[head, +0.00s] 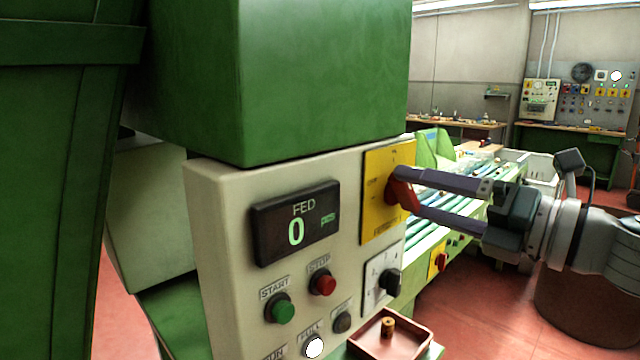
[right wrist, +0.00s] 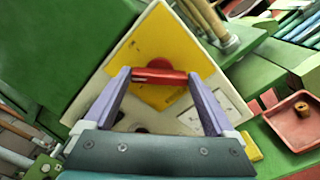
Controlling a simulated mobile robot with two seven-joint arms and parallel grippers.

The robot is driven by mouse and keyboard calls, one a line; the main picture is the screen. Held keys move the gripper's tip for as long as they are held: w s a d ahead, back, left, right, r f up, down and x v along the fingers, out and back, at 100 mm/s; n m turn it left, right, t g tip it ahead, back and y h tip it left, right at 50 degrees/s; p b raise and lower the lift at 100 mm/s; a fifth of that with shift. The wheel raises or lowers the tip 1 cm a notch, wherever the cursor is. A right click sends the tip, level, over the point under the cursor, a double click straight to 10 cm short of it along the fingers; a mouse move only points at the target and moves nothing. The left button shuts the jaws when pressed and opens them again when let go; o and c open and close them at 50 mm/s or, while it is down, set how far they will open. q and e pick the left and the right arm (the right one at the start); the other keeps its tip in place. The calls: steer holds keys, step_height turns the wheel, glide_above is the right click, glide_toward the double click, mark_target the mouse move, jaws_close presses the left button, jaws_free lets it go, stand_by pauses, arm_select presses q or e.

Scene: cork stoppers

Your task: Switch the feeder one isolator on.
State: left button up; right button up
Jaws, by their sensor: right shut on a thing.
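The feeder one isolator is a yellow plate (head: 376,206) with a red rotary handle (head: 403,192), on the right part of the cream control panel. My right gripper (head: 408,193) is shut on the red handle, its two purple fingers reaching in from the right. In the right wrist view the red handle (right wrist: 159,77) lies as a bar between the fingertips, in front of the yellow plate (right wrist: 165,40). The plate's lettering is too small to read surely. My left gripper is not in view.
The panel also holds a display (head: 297,222) reading FED 0, a green start button (head: 280,308), a red stop button (head: 323,283) and a black knob (head: 388,281) below the isolator. A brown tray (head: 425,351) with a cork sits under the panel. A green housing (head: 290,75) overhangs it.

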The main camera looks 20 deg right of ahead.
steer(key=m+p, duration=0.1)
steer(key=m, duration=0.3)
steer(key=shift+m+p, duration=0.55)
steer(key=shift+m, duration=1.55)
steer(key=o, duration=1.1)
steer(key=shift+f, duration=0.1)
steer(key=shift+c, duration=0.2)
steer(key=shift+s+d, duration=0.1)
steer(key=shift+s+d+f, duration=0.1)
steer(key=shift+s, duration=0.2)
steer(key=b+v, duration=0.1)
steer(key=v, duration=0.8)
steer(key=shift+b, duration=0.4)
